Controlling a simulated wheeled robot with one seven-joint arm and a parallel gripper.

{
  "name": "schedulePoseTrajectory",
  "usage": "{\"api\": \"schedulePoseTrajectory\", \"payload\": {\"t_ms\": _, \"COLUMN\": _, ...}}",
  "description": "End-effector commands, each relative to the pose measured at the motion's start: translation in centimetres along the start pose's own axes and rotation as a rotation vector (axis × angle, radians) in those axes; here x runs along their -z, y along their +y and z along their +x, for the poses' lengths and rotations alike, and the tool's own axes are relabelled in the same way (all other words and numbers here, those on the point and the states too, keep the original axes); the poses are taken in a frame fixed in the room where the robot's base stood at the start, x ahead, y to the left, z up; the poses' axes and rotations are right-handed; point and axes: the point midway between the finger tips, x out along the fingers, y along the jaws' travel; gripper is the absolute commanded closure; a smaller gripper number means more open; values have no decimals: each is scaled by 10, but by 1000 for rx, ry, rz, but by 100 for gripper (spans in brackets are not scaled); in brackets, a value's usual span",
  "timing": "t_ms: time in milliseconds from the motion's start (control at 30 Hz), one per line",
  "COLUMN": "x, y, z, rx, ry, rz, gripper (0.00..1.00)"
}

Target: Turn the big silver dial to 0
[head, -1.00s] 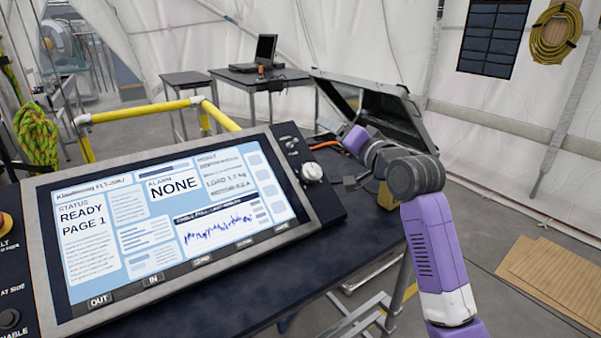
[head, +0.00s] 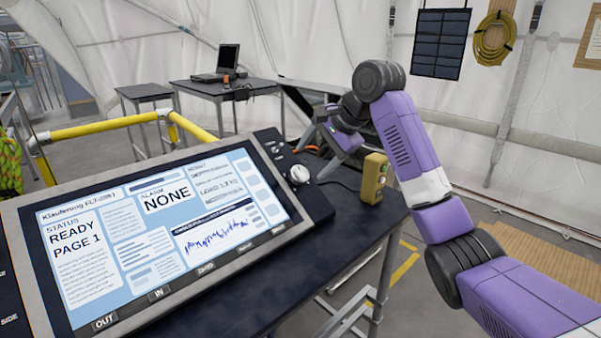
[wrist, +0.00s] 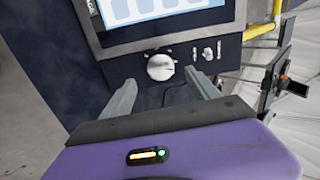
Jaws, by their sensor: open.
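The big silver dial (head: 299,174) sits on the dark right-hand panel of the console, beside the lit screen (head: 165,225). In the wrist view the dial (wrist: 160,67) shows ahead of my gripper (wrist: 162,90), roughly between its two grey fingers and beyond them. The fingers are spread wide with nothing between them, and they look apart from the dial. Marks around the dial are too small to read. In the head view my purple arm reaches over the table's far right, and the fingers are hard to make out there.
Small switches (wrist: 208,53) sit beside the dial. A yellow box (head: 374,178) stands on the dark table right of the console. A yellow rail (head: 110,127) runs behind the screen. A laptop (head: 227,60) is on a table further back.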

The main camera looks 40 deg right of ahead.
Motion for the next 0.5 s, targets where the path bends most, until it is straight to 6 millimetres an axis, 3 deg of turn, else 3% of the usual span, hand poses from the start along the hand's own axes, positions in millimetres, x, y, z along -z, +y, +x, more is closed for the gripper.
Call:
{"api": "schedulePoseTrajectory", "payload": {"t_ms": 300, "x": 1, "y": 1, "z": 48, "rx": -1, "ry": 0, "rz": -1, "gripper": 30}}
{"api": "schedulePoseTrajectory", "payload": {"t_ms": 500, "x": 0, "y": 0, "z": 66, "rx": 1, "ry": 1, "rz": -3, "gripper": 30}}
